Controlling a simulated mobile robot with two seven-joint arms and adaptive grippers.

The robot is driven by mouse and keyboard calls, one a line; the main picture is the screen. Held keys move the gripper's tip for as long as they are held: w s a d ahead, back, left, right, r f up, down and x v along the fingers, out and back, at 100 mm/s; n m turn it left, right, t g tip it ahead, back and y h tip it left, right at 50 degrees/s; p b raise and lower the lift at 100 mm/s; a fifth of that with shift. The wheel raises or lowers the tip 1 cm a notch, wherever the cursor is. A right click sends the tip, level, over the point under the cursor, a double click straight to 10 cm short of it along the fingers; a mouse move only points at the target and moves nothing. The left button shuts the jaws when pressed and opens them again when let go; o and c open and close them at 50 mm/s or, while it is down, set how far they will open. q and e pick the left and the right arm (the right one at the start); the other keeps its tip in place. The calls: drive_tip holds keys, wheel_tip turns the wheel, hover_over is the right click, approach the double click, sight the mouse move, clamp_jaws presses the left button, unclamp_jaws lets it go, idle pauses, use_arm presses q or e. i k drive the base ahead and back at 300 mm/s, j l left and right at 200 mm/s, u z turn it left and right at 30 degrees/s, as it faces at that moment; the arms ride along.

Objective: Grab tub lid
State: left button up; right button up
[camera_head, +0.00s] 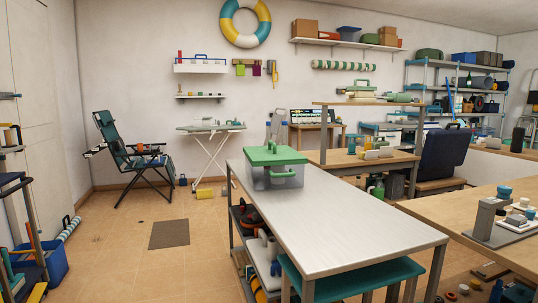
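A clear plastic tub (262,181) stands at the far end of the long grey-topped table (340,214). Its green lid (276,156) sits on top and covers the opening. A small raised green part shows on top of the lid, and a green handle or latch (284,174) shows on the tub's near side. The tub's contents cannot be made out. Neither of my grippers is in view, so nothing is seen touching the lid or tub.
The table top in front of the tub is bare. A teal bench (350,277) is under the table's near side. A wooden table (487,225) with a grey device stands at right. Open tiled floor (130,250) lies left, with a dark mat (169,234) and a folding chair (130,150).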

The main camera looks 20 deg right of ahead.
sight(271, 154)
drive_tip(key=i+j+u, duration=0.2)
drive_tip(key=i, duration=0.2)
drive_tip(key=i+l+u, duration=0.2)
drive_tip(key=i, duration=1.45)
drive_tip(key=i+j+z, duration=0.15)
drive_tip(key=i, duration=0.4)
drive_tip(key=i+j+z, duration=0.15)
drive_tip(key=i, duration=0.35)
drive_tip(key=i+j+z, duration=0.15)
drive_tip(key=i, duration=0.4)
drive_tip(key=i+j+z, duration=0.15)
drive_tip(key=i+z, duration=0.15)
drive_tip(key=z, duration=0.15)
drive_tip(key=i+j+z, duration=0.25)
drive_tip(key=z, duration=0.2)
drive_tip(key=i+j+z, duration=0.25)
drive_tip(key=z, duration=0.25)
drive_tip(key=i+j+z, duration=0.1)
drive_tip(key=j+z, duration=0.35)
drive_tip(key=i+j+z, duration=0.1)
drive_tip(key=j+z, duration=0.35)
